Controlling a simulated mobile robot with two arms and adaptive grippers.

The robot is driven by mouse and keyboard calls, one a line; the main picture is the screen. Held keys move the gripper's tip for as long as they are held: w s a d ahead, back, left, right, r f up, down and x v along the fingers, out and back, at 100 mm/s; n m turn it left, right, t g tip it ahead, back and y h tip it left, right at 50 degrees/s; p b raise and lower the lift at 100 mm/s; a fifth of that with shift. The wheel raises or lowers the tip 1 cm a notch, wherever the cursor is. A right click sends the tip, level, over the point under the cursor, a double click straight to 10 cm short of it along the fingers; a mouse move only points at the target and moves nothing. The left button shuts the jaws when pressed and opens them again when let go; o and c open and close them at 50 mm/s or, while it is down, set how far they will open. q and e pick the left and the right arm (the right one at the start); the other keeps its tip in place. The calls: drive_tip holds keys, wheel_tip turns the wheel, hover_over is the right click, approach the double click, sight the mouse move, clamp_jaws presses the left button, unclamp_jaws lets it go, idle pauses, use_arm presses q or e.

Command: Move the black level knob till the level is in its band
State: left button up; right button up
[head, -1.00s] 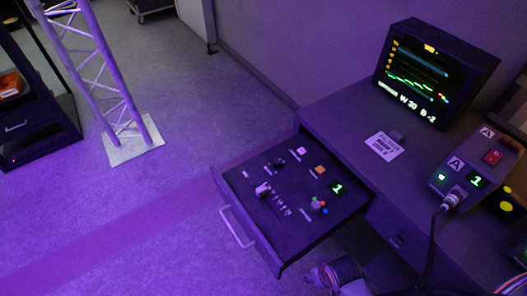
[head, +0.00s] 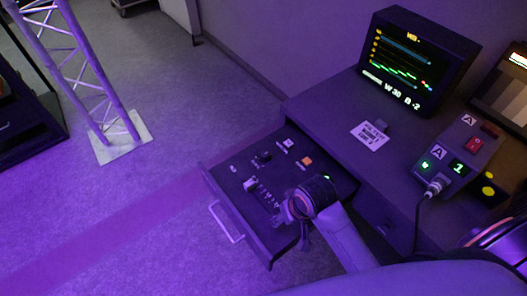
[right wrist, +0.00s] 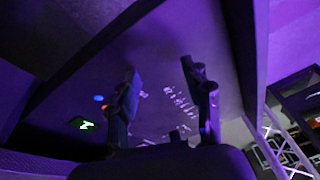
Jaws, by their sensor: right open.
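The open drawer (head: 222,182) holds a dark control panel. On it are a dark round knob (head: 262,156) and a pale-capped control (head: 250,184) beside a row of white scale marks (head: 268,199). I cannot tell which of these is the black level knob. My right gripper (head: 287,212) is over the panel's near part, hiding the cluster of coloured controls there. In the right wrist view its fingers (right wrist: 158,68) are apart and empty, with white panel markings visible between them. The monitor (head: 415,65) shows stepped green traces and reads "W 30 B -2". My left gripper is out of view.
An orange button (head: 306,161) and a white button (head: 287,143) sit at the drawer's far side. A control box (head: 460,148) with a green "1" and a cable stands on the desk. A truss (head: 85,75) stands at left; the floor between is clear.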

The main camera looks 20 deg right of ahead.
sight(264, 154)
drive_tip(key=shift+m+g, duration=0.4)
drive_tip(key=shift+m, duration=0.3)
drive_tip(key=w, duration=0.2)
drive_tip(key=w+a+r, duration=0.1)
drive_tip(key=w, duration=0.5)
drive_tip(key=shift+w+a+r, duration=0.2)
drive_tip(key=shift+a+r, duration=0.15)
drive_tip(key=shift+a, duration=0.05)
drive_tip(key=shift+m+g, duration=0.3)
drive_tip(key=shift+m, duration=0.2)
drive_tip(key=w, duration=0.1)
drive_tip(key=w+r, duration=0.1)
drive_tip(key=w, duration=0.1)
drive_tip(key=w+r, duration=0.1)
drive_tip(key=w, duration=0.1)
drive_tip(key=shift+w+a+r, duration=0.1)
drive_tip(key=shift+w+r, duration=0.1)
drive_tip(key=shift+r, duration=0.05)
drive_tip(key=w+d+r+m+g+h, duration=0.1)
drive_tip(key=w+d+r+m, duration=0.2)
drive_tip(key=w+r, duration=0.65)
wheel_tip(264, 154, down, 14)
drive_tip(key=shift+a+f, duration=0.1)
drive_tip(key=shift+f, duration=0.1)
